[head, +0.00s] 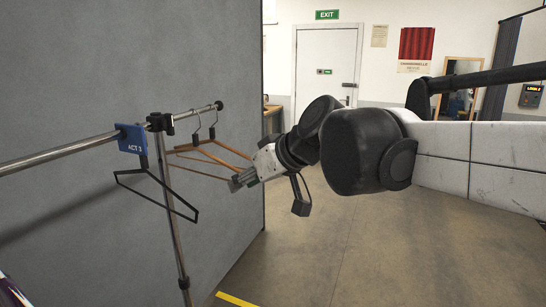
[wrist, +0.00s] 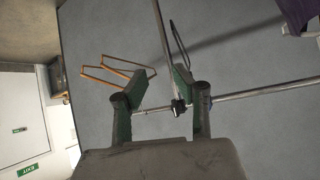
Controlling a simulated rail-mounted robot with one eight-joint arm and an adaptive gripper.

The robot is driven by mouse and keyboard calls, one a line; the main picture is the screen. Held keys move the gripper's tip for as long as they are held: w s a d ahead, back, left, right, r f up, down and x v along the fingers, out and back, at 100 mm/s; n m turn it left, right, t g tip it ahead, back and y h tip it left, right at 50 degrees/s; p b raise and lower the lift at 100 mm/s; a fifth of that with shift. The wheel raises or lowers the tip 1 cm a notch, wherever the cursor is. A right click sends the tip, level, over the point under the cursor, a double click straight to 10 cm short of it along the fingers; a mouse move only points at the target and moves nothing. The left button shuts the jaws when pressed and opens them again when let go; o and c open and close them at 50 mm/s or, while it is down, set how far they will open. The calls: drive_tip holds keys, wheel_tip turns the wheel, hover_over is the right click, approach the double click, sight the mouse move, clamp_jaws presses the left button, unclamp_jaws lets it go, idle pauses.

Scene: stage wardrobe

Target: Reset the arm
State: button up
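My arm reaches in from the right in the head view and extends toward the clothes rail. My gripper (head: 238,181) is at its end, beside the wooden hangers (head: 212,150) on that rail. In the wrist view the two fingers of my gripper (wrist: 160,82) stand apart with nothing visible held between them. The wooden hangers (wrist: 115,70) show beyond the left finger, and the rail (wrist: 265,90) runs behind the fingers. From the head view I cannot tell whether the gripper touches a hanger.
A black hanger (head: 160,184) hangs by a blue "ACT 3" tag (head: 132,139) on the rail (head: 66,153). The rail's upright post (head: 172,222) and a grey partition (head: 120,60) stand close by. Open floor (head: 370,250) lies below the arm; a door (head: 325,70) is at the back.

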drive_tip(key=s+d+f+m+h+b, duration=0.2)
drive_tip(key=s+d+f+m+h, duration=0.2)
drive_tip(key=s+d+f, duration=0.5)
drive_tip(key=s+d+f+m+h+b, duration=0.2)
drive_tip(key=s+d+f+m+h, duration=0.2)
drive_tip(key=s+d+f, duration=0.6)
drive_tip(key=d+f, duration=0.3)
drive_tip(key=d, duration=0.4)
drive_tip(key=shift+m, duration=0.3)
drive_tip(key=shift+t, duration=0.3)
